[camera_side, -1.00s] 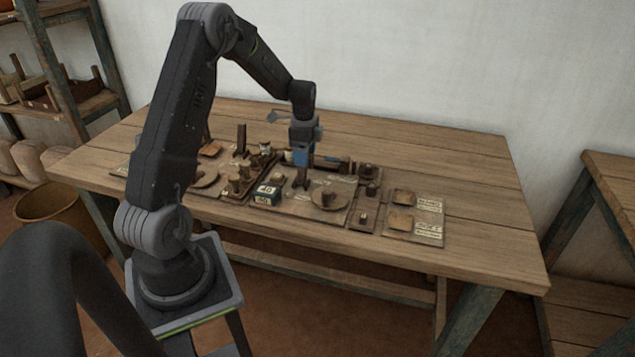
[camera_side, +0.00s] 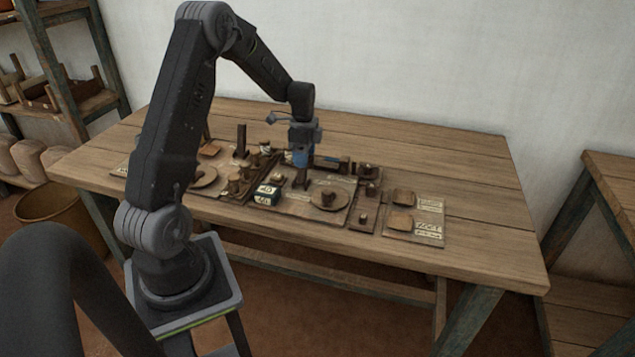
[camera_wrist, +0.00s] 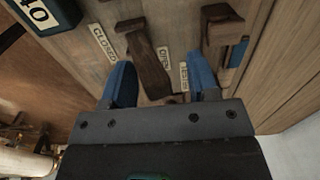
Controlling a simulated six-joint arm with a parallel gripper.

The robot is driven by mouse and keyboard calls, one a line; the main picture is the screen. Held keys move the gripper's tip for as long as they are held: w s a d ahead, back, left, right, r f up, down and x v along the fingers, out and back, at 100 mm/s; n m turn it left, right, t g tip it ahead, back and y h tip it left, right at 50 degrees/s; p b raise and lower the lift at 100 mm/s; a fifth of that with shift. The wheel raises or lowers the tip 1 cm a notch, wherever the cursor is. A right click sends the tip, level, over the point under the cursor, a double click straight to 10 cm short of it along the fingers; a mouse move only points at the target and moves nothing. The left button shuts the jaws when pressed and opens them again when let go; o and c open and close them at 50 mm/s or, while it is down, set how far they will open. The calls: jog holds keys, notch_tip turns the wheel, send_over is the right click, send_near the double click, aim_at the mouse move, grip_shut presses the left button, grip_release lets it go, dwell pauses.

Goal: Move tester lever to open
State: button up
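The tester lever (camera_wrist: 148,62) is a dark wooden bar on the board, lying between a "CLOSED" label (camera_wrist: 103,43) and an "OPEN" label (camera_wrist: 164,58) in the wrist view. My gripper (camera_wrist: 160,68) is open, with one blue finger on each side of the lever's near end; I cannot tell whether either finger touches it. In the side view my gripper (camera_side: 302,165) points down over the middle of the board, and its fingertips are too small there to tell apart from the lever.
A dark block marked "40" (camera_wrist: 42,14) stands left of the lever. Another wooden piece (camera_wrist: 220,25) stands to the right, close to the right finger. In the side view a round dial (camera_side: 329,199) sits right of my gripper. The table's right side (camera_side: 480,215) is clear.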

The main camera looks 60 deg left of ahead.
jog(key=shift+r, duration=3.35)
jog(key=shift+d+r, duration=0.15)
jog(key=shift+d, duration=0.05)
jog(key=s+d+r+n+t+y, duration=0.1)
jog(key=s+d+r+n, duration=0.1)
jog(key=d+r, duration=0.55)
jog(key=s+d+r+n+t, duration=0.2)
jog(key=s+d+r, duration=0.15)
jog(key=d, duration=0.75)
jog(key=s+d+r+n+t, duration=0.1)
jog(key=s+d+n, duration=0.1)
jog(key=s+d, duration=0.3)
jog(key=s+d+r+n+t+h, duration=0.1)
jog(key=s+d+n, duration=0.2)
jog(key=s+d, duration=0.3)
jog(key=shift+s+d+t, duration=0.15)
jog(key=shift+s+t, duration=0.15)
jog(key=shift+s, duration=0.3)
